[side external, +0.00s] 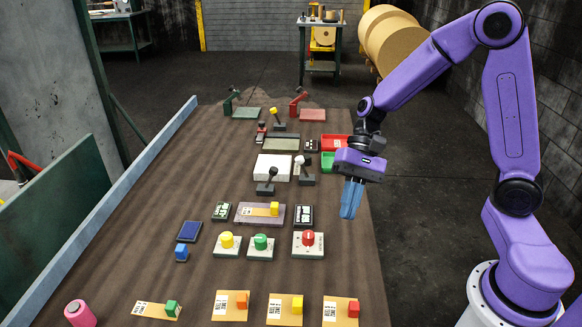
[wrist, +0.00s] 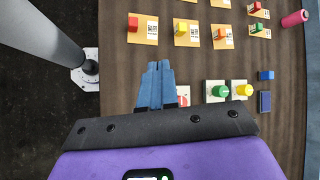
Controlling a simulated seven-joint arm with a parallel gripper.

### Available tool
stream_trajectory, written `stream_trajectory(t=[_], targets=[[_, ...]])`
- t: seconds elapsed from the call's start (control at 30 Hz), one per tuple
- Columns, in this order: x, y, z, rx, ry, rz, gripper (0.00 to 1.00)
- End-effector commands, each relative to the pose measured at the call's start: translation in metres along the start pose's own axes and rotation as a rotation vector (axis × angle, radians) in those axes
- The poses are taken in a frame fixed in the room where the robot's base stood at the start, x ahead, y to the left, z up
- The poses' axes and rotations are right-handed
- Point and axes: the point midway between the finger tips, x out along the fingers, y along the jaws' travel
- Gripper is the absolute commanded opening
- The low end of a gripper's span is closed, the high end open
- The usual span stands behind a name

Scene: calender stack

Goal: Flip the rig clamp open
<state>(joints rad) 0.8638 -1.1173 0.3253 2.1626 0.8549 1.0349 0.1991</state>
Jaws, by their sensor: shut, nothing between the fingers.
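My gripper (side external: 349,212) is shut and empty, pointing down above the right side of the brown table, apart from everything. Its blue fingers (wrist: 157,66) lie together in the wrist view. No part is plainly marked as the rig clamp. Lever-like parts that could be it stand in the side view: a green hinged one (side external: 229,104) and a red hinged one (side external: 298,102) at the far end, a yellow-topped lever (side external: 275,117), and two dark levers (side external: 268,183) (side external: 304,171) left of my gripper. Which is the clamp, I cannot tell. These levers are not in the wrist view.
Button boxes with yellow (side external: 227,240), green (side external: 260,242) and red (side external: 308,239) tops sit mid-table. Several coloured blocks on tan cards line the near end. A red tray (side external: 335,142) and green tray (side external: 327,160) lie behind my gripper. A blue-grey rail (side external: 100,217) edges the left side.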

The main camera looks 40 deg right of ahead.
Motion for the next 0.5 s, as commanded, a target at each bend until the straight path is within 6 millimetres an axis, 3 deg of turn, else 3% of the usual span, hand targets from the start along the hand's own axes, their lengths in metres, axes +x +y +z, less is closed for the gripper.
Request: stream_trajectory(t=[0.27, 0.5], targets=[[-0.038, -0.015, -0.093, 0.449, -0.039, -0.346, 0.00], [-0.085, 0.003, -0.179, 0.788, -0.070, -0.670, 0.00]])
